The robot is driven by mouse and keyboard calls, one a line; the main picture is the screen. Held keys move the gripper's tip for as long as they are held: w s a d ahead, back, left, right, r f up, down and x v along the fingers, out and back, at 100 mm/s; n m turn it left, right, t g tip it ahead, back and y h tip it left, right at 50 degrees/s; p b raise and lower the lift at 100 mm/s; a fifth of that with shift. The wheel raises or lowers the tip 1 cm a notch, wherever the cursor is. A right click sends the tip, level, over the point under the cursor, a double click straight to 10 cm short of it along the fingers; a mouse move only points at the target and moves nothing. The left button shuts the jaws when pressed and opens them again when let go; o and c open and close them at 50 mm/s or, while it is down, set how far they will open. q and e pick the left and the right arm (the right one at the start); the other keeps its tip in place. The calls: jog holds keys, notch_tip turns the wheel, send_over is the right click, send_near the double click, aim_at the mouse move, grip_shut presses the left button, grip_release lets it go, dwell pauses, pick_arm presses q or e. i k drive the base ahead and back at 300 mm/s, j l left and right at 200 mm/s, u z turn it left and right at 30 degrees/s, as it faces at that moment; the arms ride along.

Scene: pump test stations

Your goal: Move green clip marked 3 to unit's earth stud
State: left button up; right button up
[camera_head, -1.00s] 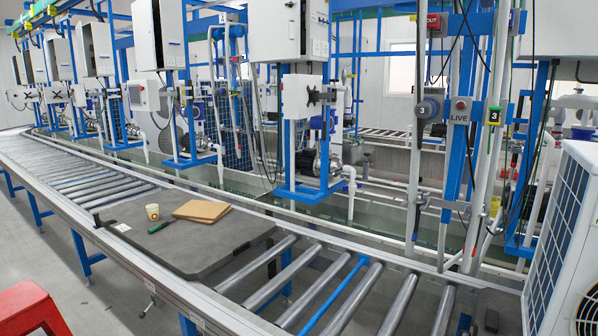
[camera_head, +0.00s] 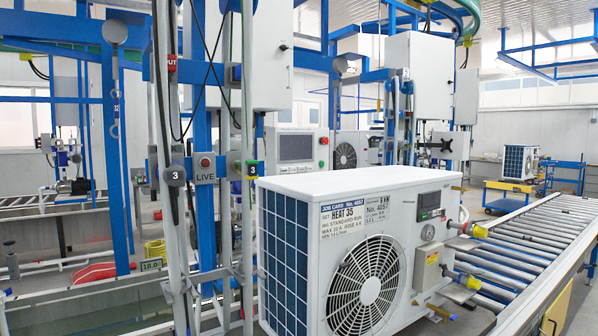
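The unit (camera_head: 358,187) is a white boxed machine with a round fan grille, blue-edged side fins and a job card reading No. 4057 and HEAT 35. Its right end carries a grey box (camera_head: 427,267), a gauge and yellow-capped fittings. I cannot make out which part is the earth stud. Neither of my grippers shows in the view.
A grey round piece marked 3 (camera_head: 175,175) and a LIVE plate (camera_head: 205,169) are left of the green piece. A roller conveyor (camera_head: 530,240) runs off to the right. A screen panel (camera_head: 297,147) stands behind the unit. Pipes and blue posts crowd the left.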

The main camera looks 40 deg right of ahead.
aim_at(252, 167)
jog(key=i+j+z, duration=0.15)
jog(key=j+z, duration=0.35)
jog(key=j, duration=0.2)
jog(key=j+z, duration=0.5)
jog(key=j, duration=0.25)
jog(key=i+j, duration=0.05)
